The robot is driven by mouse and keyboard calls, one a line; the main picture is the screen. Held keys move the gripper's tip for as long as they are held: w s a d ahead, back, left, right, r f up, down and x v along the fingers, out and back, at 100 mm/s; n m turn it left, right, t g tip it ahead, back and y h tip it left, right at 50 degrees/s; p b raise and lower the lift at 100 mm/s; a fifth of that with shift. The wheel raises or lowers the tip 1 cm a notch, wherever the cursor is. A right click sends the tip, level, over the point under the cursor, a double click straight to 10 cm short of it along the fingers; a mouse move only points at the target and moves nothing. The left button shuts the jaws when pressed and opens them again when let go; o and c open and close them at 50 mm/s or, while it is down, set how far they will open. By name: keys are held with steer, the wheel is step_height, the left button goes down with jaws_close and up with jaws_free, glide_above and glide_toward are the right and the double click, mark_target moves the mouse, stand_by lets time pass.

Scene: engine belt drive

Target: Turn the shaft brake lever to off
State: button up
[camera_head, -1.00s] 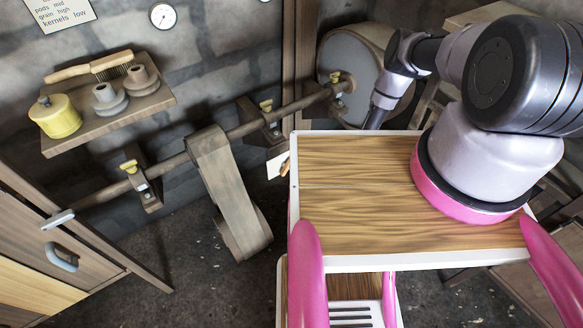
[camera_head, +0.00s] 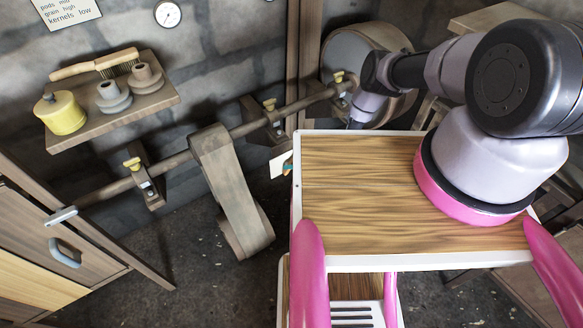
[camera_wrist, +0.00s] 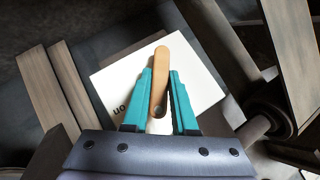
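The shaft brake lever (camera_wrist: 160,75) is a tan, rounded wooden handle in front of a white plate (camera_wrist: 205,85) with dark lettering; one mark at its lower left seems to read "on". In the head view the plate (camera_head: 278,164) shows at the left edge of my wooden top, with the lever mostly hidden. My gripper (camera_wrist: 161,72) has teal fingers, one on each side of the lever. The fingers look open, with narrow gaps beside the handle, though contact is hard to judge.
A long shaft (camera_head: 175,160) runs along the wall through brackets with yellow caps. A belt (camera_head: 228,185) hangs from it, and a large drum (camera_head: 365,65) stands at its right end. A shelf (camera_head: 110,115) holds a yellow pot, brush and spools. Floor is clear at lower left.

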jaws_close()
steer(key=shift+a+r+n+t+h, duration=0.15)
steer(key=shift+n+t+h, duration=0.55)
steer(key=shift+h, duration=0.5)
steer(key=shift+s+n+t+h, duration=0.1)
steer(key=shift+n+t+h, duration=0.55)
steer(key=shift+h, duration=0.45)
steer(key=shift+n, duration=0.25)
steer(key=o, duration=0.8)
jaws_free()
steer(key=v, duration=1)
steer(key=shift+s+r, duration=0.25)
steer(key=shift+r, duration=0.05)
